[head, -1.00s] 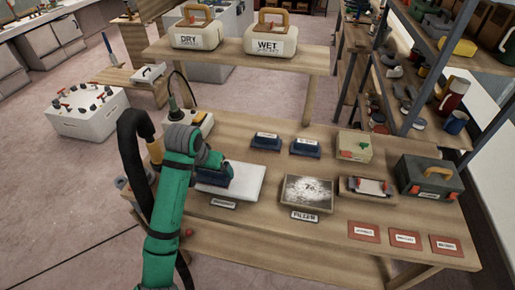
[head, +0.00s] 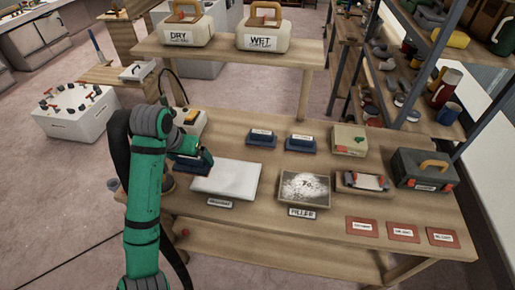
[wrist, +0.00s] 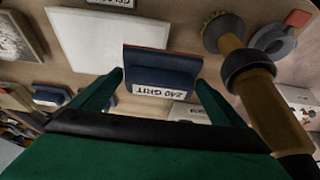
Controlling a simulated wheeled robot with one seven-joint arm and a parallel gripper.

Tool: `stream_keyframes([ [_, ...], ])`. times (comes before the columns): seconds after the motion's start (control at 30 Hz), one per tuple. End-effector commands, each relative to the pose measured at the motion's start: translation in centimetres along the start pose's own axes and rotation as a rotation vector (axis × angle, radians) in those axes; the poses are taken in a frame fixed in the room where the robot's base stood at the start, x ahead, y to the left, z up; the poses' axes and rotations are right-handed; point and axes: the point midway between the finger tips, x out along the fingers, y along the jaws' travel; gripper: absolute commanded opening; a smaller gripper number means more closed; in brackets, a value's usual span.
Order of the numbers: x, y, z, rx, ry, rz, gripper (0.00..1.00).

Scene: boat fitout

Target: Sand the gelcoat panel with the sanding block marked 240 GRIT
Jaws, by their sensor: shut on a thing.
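The sanding block (wrist: 160,65) is dark blue, and its white label reads 240 GRIT in the wrist view. My gripper (wrist: 160,82) is shut on it, one finger at each side. In the head view the block (head: 188,170) and my gripper (head: 196,158) are at the left edge of the white gelcoat panel (head: 228,179). The panel lies flat on the bench and also shows beside the block in the wrist view (wrist: 105,38). I cannot tell whether the block touches the panel. The block's underside is hidden.
Two more blue blocks (head: 262,138) (head: 300,142) stand behind the panel. A tray labelled FILLER (head: 304,188) is right of it. A toolbox (head: 425,170) and several red-brown sheets (head: 362,227) lie farther right. A brush-like tool (wrist: 225,35) is near my gripper.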

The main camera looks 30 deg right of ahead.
Motion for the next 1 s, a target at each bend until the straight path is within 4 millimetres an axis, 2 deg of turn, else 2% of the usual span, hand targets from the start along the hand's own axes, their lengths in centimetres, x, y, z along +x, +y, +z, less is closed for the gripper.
stream_keyframes([
  [0.2,-1.7,0.3,-1.0,0.006,0.002,0.002,0.73],
  [0.4,-2.6,0.4,-1.4,0.006,0.002,0.002,0.73],
  [1.0,-2.7,0.3,-1.4,0.005,0.001,0.002,0.73],
])
